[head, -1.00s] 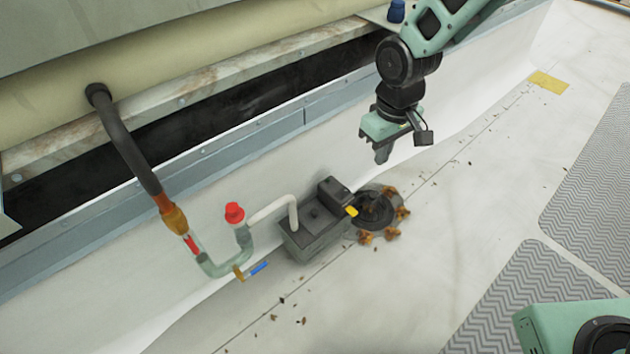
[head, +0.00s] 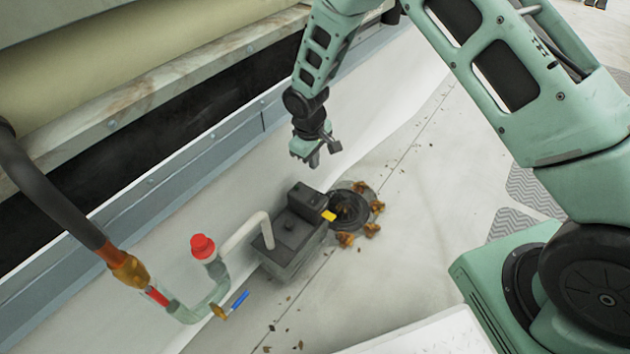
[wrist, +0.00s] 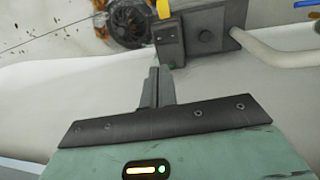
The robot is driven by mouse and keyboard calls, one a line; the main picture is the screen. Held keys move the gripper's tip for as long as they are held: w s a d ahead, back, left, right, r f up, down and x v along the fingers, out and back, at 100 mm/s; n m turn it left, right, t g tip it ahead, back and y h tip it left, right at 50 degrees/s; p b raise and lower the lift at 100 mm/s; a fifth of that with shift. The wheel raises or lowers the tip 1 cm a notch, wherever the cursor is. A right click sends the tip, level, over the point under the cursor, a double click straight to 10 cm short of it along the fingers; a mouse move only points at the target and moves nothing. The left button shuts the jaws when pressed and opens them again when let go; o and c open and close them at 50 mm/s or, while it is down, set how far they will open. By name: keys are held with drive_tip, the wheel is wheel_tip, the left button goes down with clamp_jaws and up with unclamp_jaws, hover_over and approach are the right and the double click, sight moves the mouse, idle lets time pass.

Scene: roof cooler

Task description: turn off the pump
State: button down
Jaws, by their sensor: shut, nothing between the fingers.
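The pump (head: 290,240) is a dark grey box on the pale roof floor, with a raised black block (head: 305,200) at one end. A small yellow part (head: 328,215), which looks like a switch or lever, sticks out from that block's side. In the wrist view the pump (wrist: 205,30) is at the top, with the yellow part (wrist: 163,8) at the top edge. My gripper (head: 314,160) is shut and empty, above and behind the block, apart from it. Its closed fingers (wrist: 157,85) point toward the block in the wrist view.
A round drain (head: 350,208) ringed by brown leaves lies beside the pump. A white pipe (head: 245,232) runs from the pump to fittings with a red cap (head: 202,246) and a blue-handled valve (head: 238,300). A wall ledge (head: 130,205) runs behind. Open floor (head: 400,240) lies right.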

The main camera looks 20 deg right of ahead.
sight(318, 195)
drive_tip(key=f+b, duration=0.2)
drive_tip(key=f, duration=0.2)
drive_tip(key=d+f+b, duration=0.1)
drive_tip(key=f+b, duration=0.1)
drive_tip(key=f, duration=0.3)
drive_tip(key=w+f+b, duration=0.1)
drive_tip(key=f+b, duration=0.1)
drive_tip(key=f, duration=0.2)
drive_tip(key=shift+d+f, duration=0.2)
drive_tip(key=shift+f, duration=0.15)
drive_tip(key=shift+f, duration=0.15)
drive_tip(key=shift+s+a+r+p, duration=0.25)
drive_tip(key=shift+s+a+p, duration=0.1)
drive_tip(key=shift+s+a, duration=0.15)
wheel_tip(318, 195, up, 14)
drive_tip(key=w+d+p, duration=0.1)
drive_tip(key=p, duration=0.6)
drive_tip(key=shift+d+f, duration=0.1)
